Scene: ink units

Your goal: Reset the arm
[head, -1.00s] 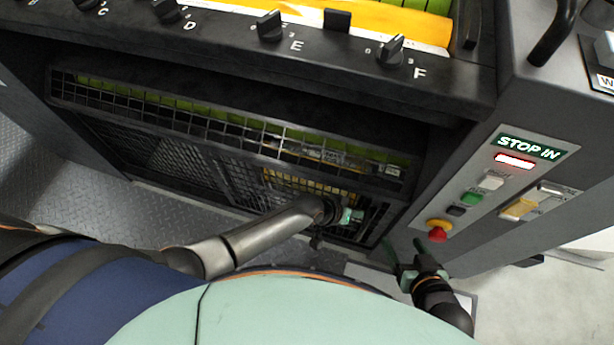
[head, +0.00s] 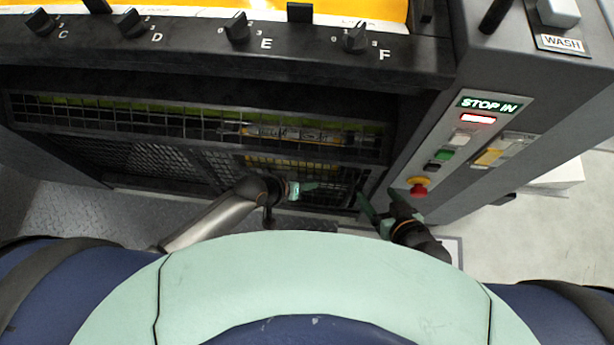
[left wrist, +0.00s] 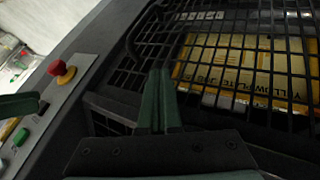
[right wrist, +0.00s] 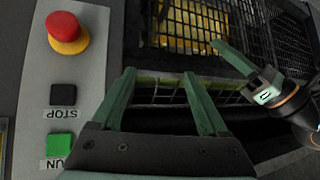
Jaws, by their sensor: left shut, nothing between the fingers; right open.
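My left gripper (head: 308,187) is in front of the machine's lower mesh guard, its arm coming in from the left. Its green fingers are together and empty in the left wrist view (left wrist: 160,100). My right gripper (head: 366,205) is just right of it, near the control panel's lower end. In the right wrist view its fingers (right wrist: 160,95) stand apart with nothing between them. The left gripper also shows there at the right (right wrist: 245,70). Neither gripper holds anything.
Several knobs line the ledge above. A yellow plate (left wrist: 250,70) lies behind the mesh. Open floor (head: 530,235) is at the right.

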